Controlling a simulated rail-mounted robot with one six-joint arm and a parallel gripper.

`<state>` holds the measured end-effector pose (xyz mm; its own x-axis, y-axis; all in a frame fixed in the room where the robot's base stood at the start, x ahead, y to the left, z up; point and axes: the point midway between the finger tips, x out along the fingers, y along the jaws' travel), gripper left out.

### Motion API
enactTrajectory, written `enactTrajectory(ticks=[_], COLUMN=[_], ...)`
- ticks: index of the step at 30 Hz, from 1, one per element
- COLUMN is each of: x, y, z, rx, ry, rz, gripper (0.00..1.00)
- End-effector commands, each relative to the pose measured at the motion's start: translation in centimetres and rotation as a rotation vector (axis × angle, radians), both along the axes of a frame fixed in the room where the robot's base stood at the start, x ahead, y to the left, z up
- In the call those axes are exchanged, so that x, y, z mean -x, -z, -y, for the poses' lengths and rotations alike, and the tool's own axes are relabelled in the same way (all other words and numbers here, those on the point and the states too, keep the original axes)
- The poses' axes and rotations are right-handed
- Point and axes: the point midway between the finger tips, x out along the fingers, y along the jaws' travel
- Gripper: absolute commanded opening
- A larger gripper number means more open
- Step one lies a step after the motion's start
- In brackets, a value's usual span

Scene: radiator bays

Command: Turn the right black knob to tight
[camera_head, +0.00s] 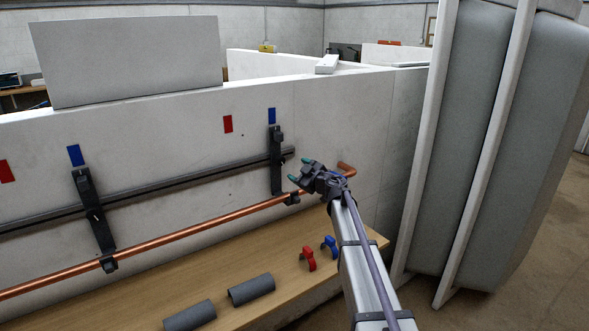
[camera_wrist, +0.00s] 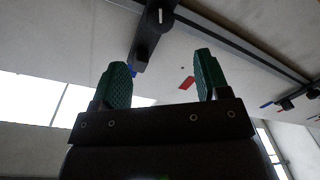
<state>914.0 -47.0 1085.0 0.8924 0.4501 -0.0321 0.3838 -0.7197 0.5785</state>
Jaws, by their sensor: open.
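The right black knob (camera_head: 276,160) sits on the right black bracket on the white wall, where the dark rail crosses it. In the wrist view the knob (camera_wrist: 158,16) shows at the top edge, with a white pointer line running nearly straight up the picture; part of it may be cut off. My gripper (camera_head: 300,170) is just right of the bracket, its green fingertips apart and empty. In the wrist view the open fingers (camera_wrist: 160,70) stand below the knob with nothing between them. A blue mark (camera_head: 272,115) is above the bracket and a red mark (camera_head: 228,124) is to its left.
A left black bracket (camera_head: 93,205) has blue and red marks too. A copper pipe (camera_head: 190,235) runs below the rail. The wooden bench (camera_head: 240,305) holds grey tube pieces (camera_head: 250,289), a red clip (camera_head: 308,259) and a blue clip (camera_head: 329,245). Tall grey panels (camera_head: 465,150) stand at right.

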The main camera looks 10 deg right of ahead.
Motion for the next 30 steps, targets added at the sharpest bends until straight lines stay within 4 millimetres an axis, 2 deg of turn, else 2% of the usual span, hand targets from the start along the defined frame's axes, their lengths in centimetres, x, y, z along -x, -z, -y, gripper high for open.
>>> enactTrajectory(ticks=[4,6,8,11,18,22,24,26,30], x=[-0.1,0.1,0.1,0.1,0.3,0.3,0.2,0.2,0.2], y=[0.1,0.8,0.7,0.8,0.8,0.7,0.7,0.7,0.7], z=[-0.1,-0.8,-0.8,-1.1,-1.1,-0.9,-0.8,-0.7,-0.7], rx=[0.0,0.013,0.104,0.389,1.412,1.906,2.092,2.2,2.287], ry=[-0.001,-0.006,-0.005,-0.004,0.001,-0.001,-0.006,-0.01,-0.015], rz=[-0.001,0.01,0.058,0.207,0.7,0.914,0.992,1.037,1.076], gripper=[0.69,0.69,0.69,0.69,0.69,0.69,0.69,0.69,0.69])
